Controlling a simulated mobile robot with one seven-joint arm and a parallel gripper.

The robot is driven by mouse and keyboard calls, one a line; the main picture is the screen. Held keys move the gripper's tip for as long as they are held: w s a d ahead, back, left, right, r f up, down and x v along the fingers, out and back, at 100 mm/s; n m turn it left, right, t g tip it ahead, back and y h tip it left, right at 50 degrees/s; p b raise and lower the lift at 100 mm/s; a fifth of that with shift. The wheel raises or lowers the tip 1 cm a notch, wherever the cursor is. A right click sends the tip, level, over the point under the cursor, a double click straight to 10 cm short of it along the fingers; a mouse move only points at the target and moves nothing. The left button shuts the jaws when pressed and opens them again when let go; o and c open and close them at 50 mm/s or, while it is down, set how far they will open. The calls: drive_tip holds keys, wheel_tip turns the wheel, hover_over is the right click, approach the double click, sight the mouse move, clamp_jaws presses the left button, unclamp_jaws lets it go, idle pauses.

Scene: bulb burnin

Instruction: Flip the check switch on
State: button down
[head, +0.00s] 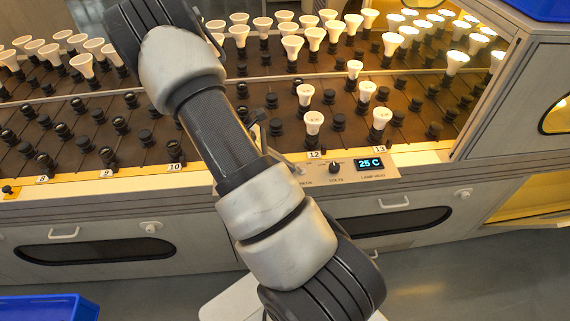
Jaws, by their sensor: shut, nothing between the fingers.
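A control panel (350,169) is set in the front edge of the burn-in bench, right of my arm. A small metallic lever-like piece (289,163) shows at the panel's left end, beside my arm. A partly covered label (306,183) is below it. I cannot tell whether this piece is the check switch or part of my gripper, nor its position. My arm crosses the picture from bottom centre to upper left and hides the panel's left end.
The panel also has a black volts knob (335,168) and a lit display (370,163) reading 25 C. White bulbs (314,122) stand in sockets behind it, some close to the panel. Drawers (400,222) line the bench front. A blue bin (48,307) is at lower left.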

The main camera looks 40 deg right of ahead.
sight(298, 165)
drive_tip(key=shift+r, duration=0.1)
drive_tip(key=shift+d+r+y+p, duration=0.1)
drive_tip(key=shift+y+p, duration=0.3)
drive_tip(key=shift+s+d+r+t+y+p, duration=0.15)
drive_tip(key=shift+r+t+y+p, duration=0.2)
drive_tip(key=shift+p, duration=0.35)
drive_tip(key=p, duration=0.1)
drive_tip(key=r+t+y+p, duration=0.1)
drive_tip(key=p, duration=0.1)
drive_tip(key=s+d+y+p, duration=0.1)
drive_tip(key=shift+d+r+t+y, duration=0.1)
drive_tip(key=shift+r+t+y, duration=0.15)
drive_tip(key=shift+t, duration=0.1)
drive_tip(key=y+p, duration=0.1)
drive_tip(key=p, duration=0.1)
drive_tip(key=d+t+y+p, duration=0.1)
drive_tip(key=p, duration=0.1)
drive_tip(key=shift+s+d+t+y, duration=0.1)
drive_tip(key=shift+s+t+y, duration=0.2)
drive_tip(key=shift+y, duration=0.1)
drive_tip(key=shift+f, duration=0.1)
drive_tip(key=shift+r+p, duration=0.75)
drive_tip(key=shift+r, duration=0.1)
